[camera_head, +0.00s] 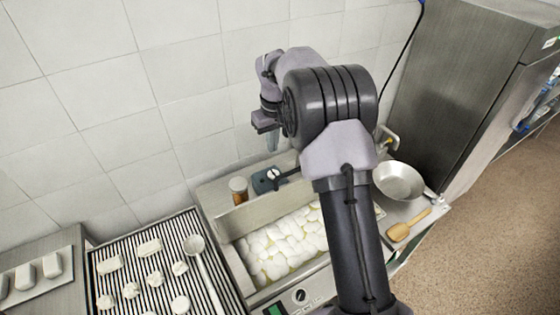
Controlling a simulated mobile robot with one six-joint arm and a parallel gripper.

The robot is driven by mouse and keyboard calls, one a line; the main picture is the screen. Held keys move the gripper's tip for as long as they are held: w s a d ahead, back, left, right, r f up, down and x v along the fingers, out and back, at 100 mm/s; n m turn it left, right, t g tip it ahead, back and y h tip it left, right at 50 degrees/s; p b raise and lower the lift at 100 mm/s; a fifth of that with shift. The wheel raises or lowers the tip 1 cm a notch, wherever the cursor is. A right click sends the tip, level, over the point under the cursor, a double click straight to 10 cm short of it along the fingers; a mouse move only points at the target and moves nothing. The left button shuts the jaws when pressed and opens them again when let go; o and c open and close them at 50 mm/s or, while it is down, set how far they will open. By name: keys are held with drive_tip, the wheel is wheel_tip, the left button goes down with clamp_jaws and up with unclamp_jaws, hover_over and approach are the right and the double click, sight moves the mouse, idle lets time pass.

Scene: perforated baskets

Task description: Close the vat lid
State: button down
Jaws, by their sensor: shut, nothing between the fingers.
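A metal vat (233,259) stands below my arm, filled with white rounded pieces. Its top is uncovered where I see it. A grey metal panel (250,217) rises along its back edge; I cannot tell whether this is the raised lid or the vat's back wall. My arm hides the vat's right part. My gripper (272,145) is shut and empty, pointing down. In the picture it is above the ledge behind the vat, apart from the panel.
A brown jar (239,189) and a blue-grey box (266,181) stand on the back ledge. A slatted rack (130,249) with a ladle (203,268) is at left. A metal pan (398,181) and wooden spatula (408,226) are at right, near a steel cabinet (450,80).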

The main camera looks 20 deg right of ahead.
drive_tip(key=s+f, duration=0.3)
drive_tip(key=f, duration=0.3)
drive_tip(key=shift+d+f, duration=0.25)
drive_tip(key=shift+d, duration=0.2)
drive_tip(key=shift+s, duration=0.1)
